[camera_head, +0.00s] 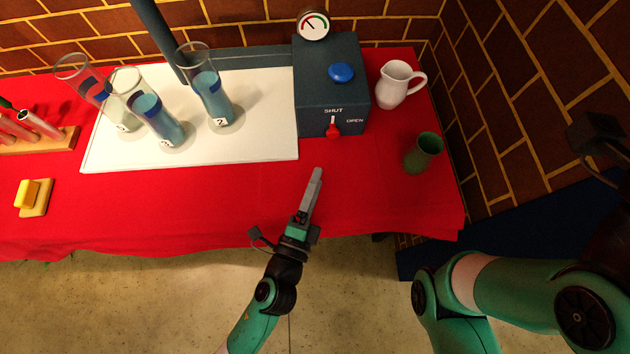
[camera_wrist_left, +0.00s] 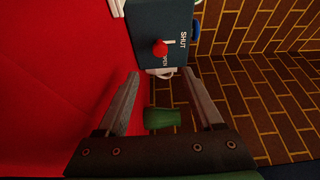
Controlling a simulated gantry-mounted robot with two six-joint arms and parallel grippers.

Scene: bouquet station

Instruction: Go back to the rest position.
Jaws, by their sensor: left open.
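My left gripper (camera_head: 317,174) is in front of the blue-grey box, over the red cloth near the table's front. In the left wrist view its two fingers (camera_wrist_left: 161,73) stand wide apart with nothing held. The green cup (camera_wrist_left: 162,118) shows in the gap between them but lies beyond, not gripped. My right arm shows at the lower right of the head view; its gripper is out of the picture.
The blue-grey box (camera_head: 316,85) has a red lever (camera_head: 333,127) at SHUT, a blue button and a gauge. A white jug (camera_head: 396,85) and the green cup (camera_head: 423,153) stand right of it. Glass cylinders with blue liquid stand on the white board (camera_head: 255,140). A brick wall rises behind.

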